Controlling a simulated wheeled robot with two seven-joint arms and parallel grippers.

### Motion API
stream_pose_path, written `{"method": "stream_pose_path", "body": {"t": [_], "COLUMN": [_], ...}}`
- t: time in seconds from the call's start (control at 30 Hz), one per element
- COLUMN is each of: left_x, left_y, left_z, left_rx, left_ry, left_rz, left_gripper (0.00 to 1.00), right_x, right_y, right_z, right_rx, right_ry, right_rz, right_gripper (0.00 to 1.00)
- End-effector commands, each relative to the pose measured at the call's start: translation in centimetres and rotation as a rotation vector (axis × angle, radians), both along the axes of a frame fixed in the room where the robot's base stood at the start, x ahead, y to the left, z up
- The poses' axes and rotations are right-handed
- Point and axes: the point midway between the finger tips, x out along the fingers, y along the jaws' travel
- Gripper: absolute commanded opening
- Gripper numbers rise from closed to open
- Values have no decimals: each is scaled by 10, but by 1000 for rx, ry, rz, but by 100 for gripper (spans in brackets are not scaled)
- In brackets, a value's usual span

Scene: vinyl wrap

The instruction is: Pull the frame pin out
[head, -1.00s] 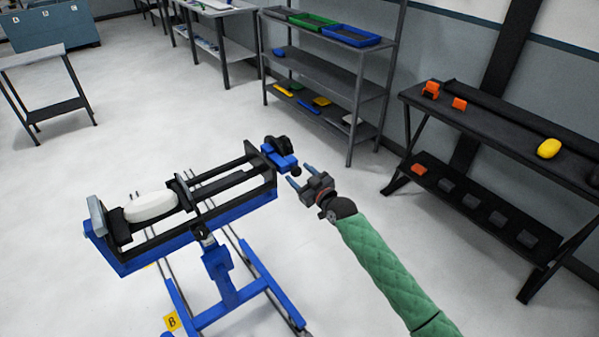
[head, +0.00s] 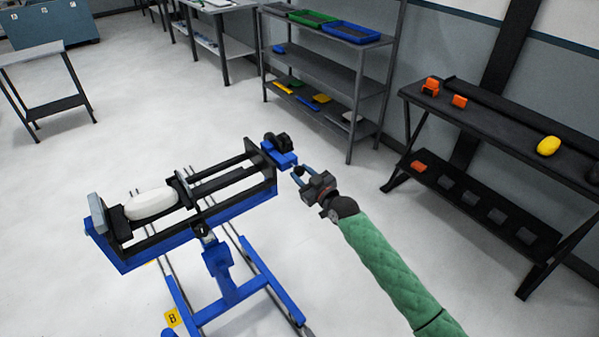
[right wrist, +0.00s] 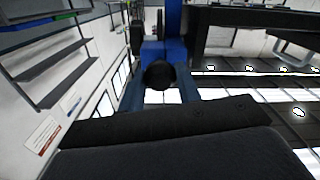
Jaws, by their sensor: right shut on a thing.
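The frame pin shows as a round black knob (head: 298,170) at the right end of the blue wheeled frame (head: 190,232), just beside the blue end block (head: 279,154). In the right wrist view the knob (right wrist: 159,75) sits between my two blue fingers, in front of the blue block (right wrist: 153,50). My right gripper (head: 303,172) is shut on the knob; its tips also show in the right wrist view (right wrist: 160,86). The pin's shaft is hidden, so I cannot tell how deep it sits. My left gripper is not in view.
A white rounded roll (head: 151,205) lies in the black carriage on the frame. A grey shelf rack (head: 325,88) with trays stands behind, and a black bench (head: 500,125) with orange and yellow items stands at the right. The floor between is clear.

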Motion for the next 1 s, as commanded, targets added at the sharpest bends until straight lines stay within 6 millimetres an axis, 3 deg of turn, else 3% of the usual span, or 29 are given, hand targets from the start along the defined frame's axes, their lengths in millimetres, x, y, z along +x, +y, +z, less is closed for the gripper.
{"method": "stream_pose_path", "body": {"t": [0.1, 0.37, 0.4, 0.5, 0.9, 1.0], "left_x": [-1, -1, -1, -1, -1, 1], "left_y": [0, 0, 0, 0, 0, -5], "left_z": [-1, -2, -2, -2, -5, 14], "left_rx": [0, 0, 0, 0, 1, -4], "left_ry": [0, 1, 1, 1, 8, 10], "left_rz": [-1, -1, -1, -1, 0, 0], "left_gripper": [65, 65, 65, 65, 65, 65], "right_x": [-9, -10, -10, -10, -17, -28], "right_y": [-7, -7, -7, -7, -12, -20], "right_z": [0, 0, 0, 0, -3, -4], "right_rx": [-1, 0, 0, 0, -1, -1], "right_ry": [0, 0, 0, 0, 1, 2], "right_rz": [0, 0, 0, 0, 0, 0], "right_gripper": [0, 0, 41, 55, 55, 55]}}
